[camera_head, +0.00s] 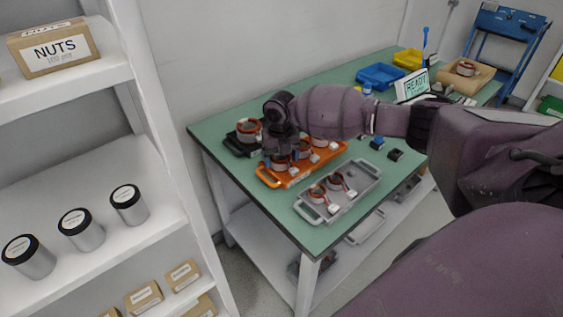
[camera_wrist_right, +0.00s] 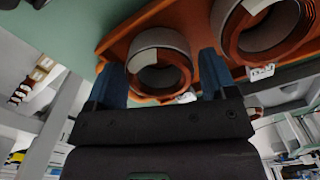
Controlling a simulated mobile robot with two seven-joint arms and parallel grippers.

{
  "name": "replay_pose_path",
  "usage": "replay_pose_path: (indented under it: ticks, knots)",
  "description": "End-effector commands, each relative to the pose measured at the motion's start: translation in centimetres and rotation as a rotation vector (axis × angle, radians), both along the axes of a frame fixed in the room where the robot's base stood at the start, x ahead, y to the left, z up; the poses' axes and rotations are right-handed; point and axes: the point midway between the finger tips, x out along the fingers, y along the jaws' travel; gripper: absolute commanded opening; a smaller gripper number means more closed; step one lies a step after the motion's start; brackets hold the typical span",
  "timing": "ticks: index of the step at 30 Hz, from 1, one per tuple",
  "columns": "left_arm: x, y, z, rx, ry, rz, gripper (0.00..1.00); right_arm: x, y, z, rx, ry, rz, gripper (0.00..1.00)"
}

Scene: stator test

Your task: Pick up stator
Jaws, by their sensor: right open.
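Several stators, grey rings with copper-coloured windings, sit in trays on the green table. The orange tray (camera_head: 265,179) holds a near-end stator (camera_head: 280,165) and others behind it, partly hidden by my right arm. My right gripper (camera_head: 277,157) is over the near end of this tray. In the right wrist view, its two blue fingers (camera_wrist_right: 158,82) are open and apart, with a stator (camera_wrist_right: 160,50) showing between and just beyond them. A second stator (camera_wrist_right: 262,30) is to its right. I cannot tell whether the fingers touch the stator. My left gripper is not in view.
A grey tray (camera_head: 356,204) with two stators (camera_head: 318,193) lies in front. A dark tray (camera_head: 236,146) with a stator (camera_head: 248,127) is behind at the left. Blue (camera_head: 380,76) and yellow (camera_head: 408,58) bins stand at the back. A white shelf (camera_head: 150,150) is at the left.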

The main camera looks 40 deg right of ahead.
Motion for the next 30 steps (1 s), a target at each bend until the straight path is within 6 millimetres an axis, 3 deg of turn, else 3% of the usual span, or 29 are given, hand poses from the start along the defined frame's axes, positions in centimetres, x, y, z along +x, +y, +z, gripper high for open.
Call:
replay_pose_path:
  ticks: [3,12,23,30]
  knots:
    - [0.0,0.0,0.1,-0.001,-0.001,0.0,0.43,0.0,0.0,0.1,0.0,-0.001,0.0,0.75]
    - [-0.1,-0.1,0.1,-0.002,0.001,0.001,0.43,0.0,0.0,0.1,0.0,-0.001,0.0,0.3]
    - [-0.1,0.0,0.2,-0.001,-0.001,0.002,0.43,0.1,0.0,1.0,0.001,-0.003,0.0,0.3]
    - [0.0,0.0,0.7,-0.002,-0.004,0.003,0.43,0.2,-0.1,5.5,0.0,-0.007,0.0,0.3]
